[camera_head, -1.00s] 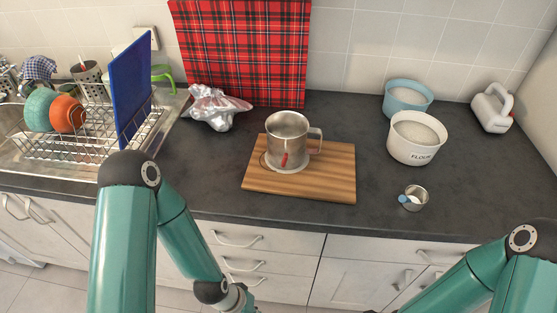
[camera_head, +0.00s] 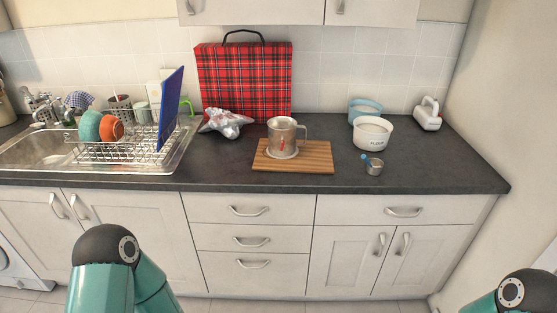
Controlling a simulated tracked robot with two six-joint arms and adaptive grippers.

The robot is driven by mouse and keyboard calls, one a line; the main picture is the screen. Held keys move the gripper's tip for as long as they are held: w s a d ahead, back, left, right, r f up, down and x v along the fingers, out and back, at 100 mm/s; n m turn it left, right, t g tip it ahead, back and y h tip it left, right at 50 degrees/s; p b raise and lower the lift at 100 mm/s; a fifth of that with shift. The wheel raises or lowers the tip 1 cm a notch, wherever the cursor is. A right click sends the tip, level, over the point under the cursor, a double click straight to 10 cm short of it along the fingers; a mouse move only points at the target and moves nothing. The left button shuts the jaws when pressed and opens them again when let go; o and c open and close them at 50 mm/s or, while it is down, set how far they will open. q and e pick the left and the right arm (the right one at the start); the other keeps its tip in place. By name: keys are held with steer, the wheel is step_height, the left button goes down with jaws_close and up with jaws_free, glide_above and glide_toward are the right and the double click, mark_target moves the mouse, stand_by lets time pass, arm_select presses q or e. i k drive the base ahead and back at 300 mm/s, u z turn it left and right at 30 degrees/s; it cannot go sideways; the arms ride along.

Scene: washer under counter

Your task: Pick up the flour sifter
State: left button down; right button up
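The flour sifter (camera_head: 282,138) is a metal cup with a side handle pointing right and a red part on its front. It stands upright on a wooden board (camera_head: 312,160) on the dark counter. A pale ring of what looks like flour shows around its base. Neither gripper is in view. Only the upper links of my teal arms show, at the bottom left and bottom right, both well short of the counter and apart from the sifter.
A crumpled silvery bag (camera_head: 226,123) and a dish rack (camera_head: 120,148) are to the left. A red tartan case (camera_head: 244,82) stands behind. The front counter edge is clear.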

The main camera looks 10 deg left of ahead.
mark_target(280, 128)
steer(key=u, duration=0.25)
steer(key=k, duration=0.25)
steer(key=u, duration=0.45)
steer(key=i, duration=0.95)
steer(key=u, duration=0.05)
